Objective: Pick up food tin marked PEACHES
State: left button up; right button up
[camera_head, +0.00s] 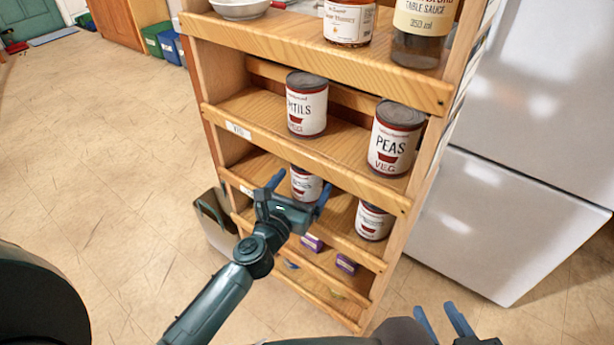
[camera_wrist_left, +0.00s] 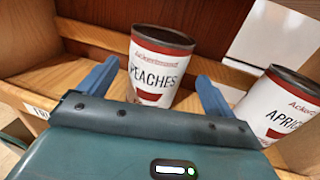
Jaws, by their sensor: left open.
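The PEACHES tin (camera_wrist_left: 158,62), white with dark red bands and a grey lid, stands upright on a lower wooden shelf. In the head view the tin in the same place (camera_head: 306,181) is partly hidden by my left gripper (camera_head: 299,190). My left gripper is open in front of this tin. In the left wrist view its blue fingers (camera_wrist_left: 157,70) point toward the tin, one on each side of it in the picture, and the tin is not gripped. My right gripper (camera_head: 435,306) is at the bottom edge of the head view, with its fingers apart and nothing between them.
An APRICOTS tin (camera_wrist_left: 290,108) stands to the right on the same shelf (camera_wrist_left: 75,72). The shelf above holds a PEAS tin (camera_head: 394,140) and a tin ending in "NTILS" (camera_head: 307,105). Jars stand on top. Small purple boxes (camera_head: 346,264) lie below. A refrigerator (camera_head: 510,215) is at right.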

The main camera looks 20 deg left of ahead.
pick_arm(q)
jog(key=w, duration=0.4)
jog(key=shift+d, duration=0.1)
jog(key=shift+c, duration=0.4)
jog(key=c, duration=1.3)
jog(key=shift+r, duration=0.1)
